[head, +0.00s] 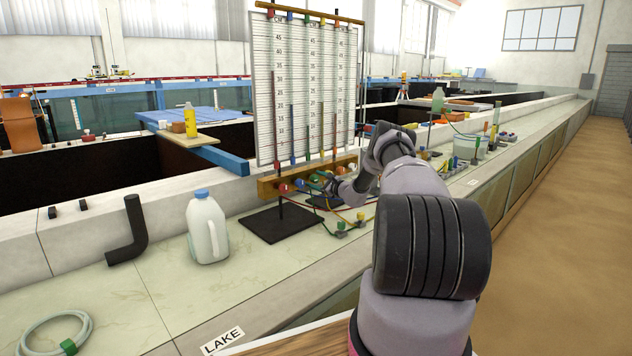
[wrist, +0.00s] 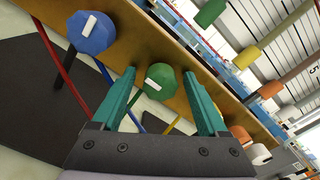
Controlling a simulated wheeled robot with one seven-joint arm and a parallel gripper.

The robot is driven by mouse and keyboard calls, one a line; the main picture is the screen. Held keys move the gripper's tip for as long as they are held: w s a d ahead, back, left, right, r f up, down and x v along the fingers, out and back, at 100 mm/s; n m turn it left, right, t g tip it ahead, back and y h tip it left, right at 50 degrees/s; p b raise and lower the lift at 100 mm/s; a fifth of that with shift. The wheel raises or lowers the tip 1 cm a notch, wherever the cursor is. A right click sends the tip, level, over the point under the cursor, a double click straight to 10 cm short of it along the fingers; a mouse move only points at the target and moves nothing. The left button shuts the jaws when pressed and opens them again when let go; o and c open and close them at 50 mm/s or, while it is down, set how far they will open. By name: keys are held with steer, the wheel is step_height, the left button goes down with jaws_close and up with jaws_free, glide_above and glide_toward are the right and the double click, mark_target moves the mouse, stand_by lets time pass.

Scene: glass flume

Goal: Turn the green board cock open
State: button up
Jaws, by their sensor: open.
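The green board cock (wrist: 157,84) is a round faceted knob with a white bar on its face, on the wooden rail (wrist: 134,38) of the manometer board. In the wrist view its white bar lies nearly level, slightly tilted. My gripper (wrist: 161,75) is open, with one teal finger on each side of the green knob. In the head view my gripper (head: 333,189) is at the front of the rail, small and partly hidden by my arm.
A blue cock (wrist: 90,32) sits left of the green one, its white bar steeper. An orange cock (wrist: 240,136) is close to the right finger. Coloured tubes hang below. A milk jug (head: 207,229) and black elbow pipe (head: 128,232) stand on the ledge.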

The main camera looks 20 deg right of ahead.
steer(key=v, duration=1)
steer(key=shift+s, duration=0.35)
steer(key=shift+d, duration=0.15)
steer(key=shift+r, duration=0.1)
steer(key=s+a+r+n+g+y, duration=0.2)
steer(key=a+r+n+g, duration=0.1)
steer(key=a+r, duration=0.4)
steer(key=s+a+r+n+g+y, duration=0.1)
steer(key=s+a+r+n+g, duration=0.1)
steer(key=a+r+n, duration=0.35)
steer(key=s+a+r+n+g+y, duration=0.2)
steer(key=s+a+r+g, duration=0.1)
steer(key=a+r, duration=0.55)
steer(key=s+a+r+n+g+h, duration=0.2)
steer(key=s+a+r+n+g, duration=0.15)
steer(key=s+a+r, duration=0.6)
steer(key=s+r+n+t+h, duration=0.1)
steer(key=s+r+n+h, duration=0.2)
steer(key=s, duration=1.4)
steer(key=s+d+r+n+h, duration=0.1)
steer(key=s+r+n+h, duration=0.2)
steer(key=s, duration=1.5)
steer(key=shift+d+n+t+h, duration=0.25)
steer(key=shift+n+t+h, duration=0.15)
steer(key=shift+h, duration=0.2)
